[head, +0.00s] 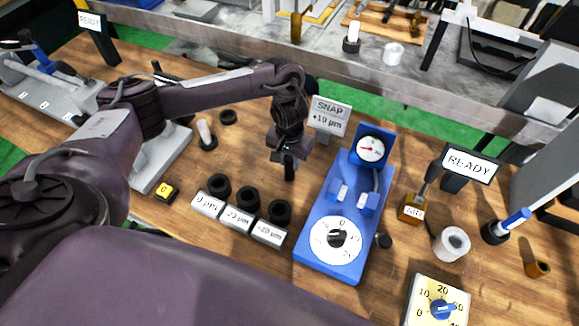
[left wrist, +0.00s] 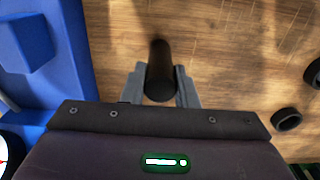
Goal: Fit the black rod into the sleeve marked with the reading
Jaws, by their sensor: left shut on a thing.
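My left gripper (head: 289,158) is shut on the black rod (head: 290,172), holding it upright above the table. In the left wrist view the rod (left wrist: 159,72) sits between the two grey fingers (left wrist: 160,85). Three black sleeves stand in a row, left (head: 219,185), middle (head: 247,197) and right (head: 280,212), to the lower left of the gripper. White labels in front seem to read 0 µm (head: 207,204), 20 µm (head: 237,218) and +20 µm (head: 268,232); any signs are hard to make out. The blue gauge (head: 325,215) has a round dial (head: 370,149) with a red needle; its reading is too small to tell.
A sign (head: 330,116) reading SNAP +10 µm stands behind the gripper. A READY sign (head: 469,164), a white roll (head: 452,243) and a yellow knob box (head: 438,302) are at the right. A black ring (head: 228,117) lies at the back left. Bare wood surrounds the rod.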

